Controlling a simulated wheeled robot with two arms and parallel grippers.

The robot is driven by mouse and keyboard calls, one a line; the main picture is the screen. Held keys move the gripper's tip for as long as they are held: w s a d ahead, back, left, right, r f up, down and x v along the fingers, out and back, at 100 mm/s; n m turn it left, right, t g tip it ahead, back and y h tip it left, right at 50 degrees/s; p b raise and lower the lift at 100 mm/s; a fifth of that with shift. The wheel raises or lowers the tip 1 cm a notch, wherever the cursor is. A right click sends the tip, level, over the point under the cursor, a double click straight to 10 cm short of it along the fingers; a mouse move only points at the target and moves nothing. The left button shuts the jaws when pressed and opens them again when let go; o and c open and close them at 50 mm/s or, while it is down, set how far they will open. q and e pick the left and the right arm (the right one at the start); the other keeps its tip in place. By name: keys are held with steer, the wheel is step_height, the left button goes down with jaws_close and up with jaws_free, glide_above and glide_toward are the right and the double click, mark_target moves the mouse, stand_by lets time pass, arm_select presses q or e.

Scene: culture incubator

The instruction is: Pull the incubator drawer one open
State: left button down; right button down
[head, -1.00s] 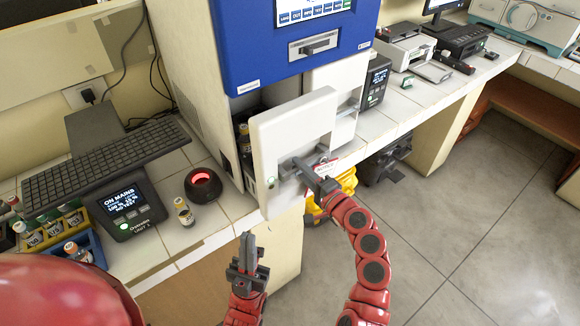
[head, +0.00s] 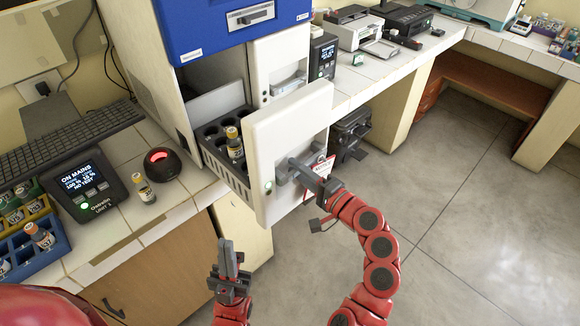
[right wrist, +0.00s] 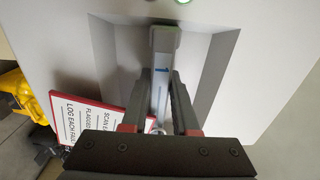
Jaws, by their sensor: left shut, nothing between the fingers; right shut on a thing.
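Drawer one's white front (head: 262,150) stands pulled out from the blue and white incubator (head: 200,30) in the head view. Behind it a dark rack (head: 212,150) with round wells shows, holding one vial (head: 234,143) with an orange cap. My right gripper (head: 296,168) is shut on the drawer handle; in the right wrist view the handle (right wrist: 163,70), marked 1, lies between the fingers (right wrist: 158,95) in a recess. My left gripper (head: 229,258) is shut and empty, pointing up below and left of the drawer.
A second white drawer front (head: 279,70) is closed beside the open one. On the counter left are a vial (head: 144,188), a round black device (head: 162,164) with a red light, a display unit (head: 84,185) and a blue rack (head: 35,250). Floor (head: 450,200) at right is clear.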

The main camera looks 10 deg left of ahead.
steer(key=shift+b+v, duration=0.45)
steer(key=shift+v, duration=2.05)
steer(key=shift+f, duration=0.1)
steer(key=c, duration=0.7)
jaws_free()
steer(key=shift+s, duration=0.1)
steer(key=shift+b+v, duration=1.5)
steer(key=shift+v, duration=7.2)
